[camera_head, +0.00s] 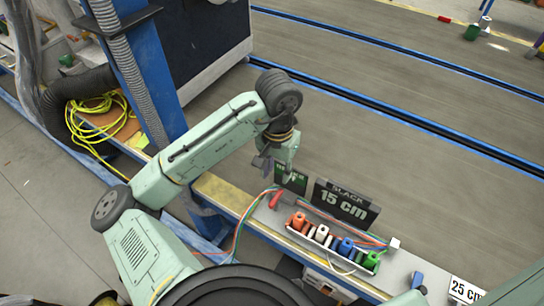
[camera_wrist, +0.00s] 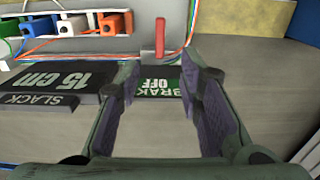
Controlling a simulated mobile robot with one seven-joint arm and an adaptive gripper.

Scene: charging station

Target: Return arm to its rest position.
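My gripper (camera_head: 274,163) hangs at the end of my bent arm in the head view, above the left part of the grey bench. In the wrist view my gripper (camera_wrist: 161,110) has its two fingers spread wide with nothing between them. Beyond the fingers lie a green-and-black sign reading "BRAK OFF" (camera_wrist: 160,86) and a red lever (camera_wrist: 160,38), both apart from the fingers. In the head view the green sign (camera_head: 291,180) is partly hidden by the gripper, and the red lever (camera_head: 275,200) stands just below it.
A black "SLACK 15 cm" sign (camera_head: 345,204) stands right of the gripper. A rack of coloured connectors (camera_head: 330,241) with wires sits in front of it. A blue post (camera_head: 150,75) rises at left, beside a yellow cable coil (camera_head: 95,120).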

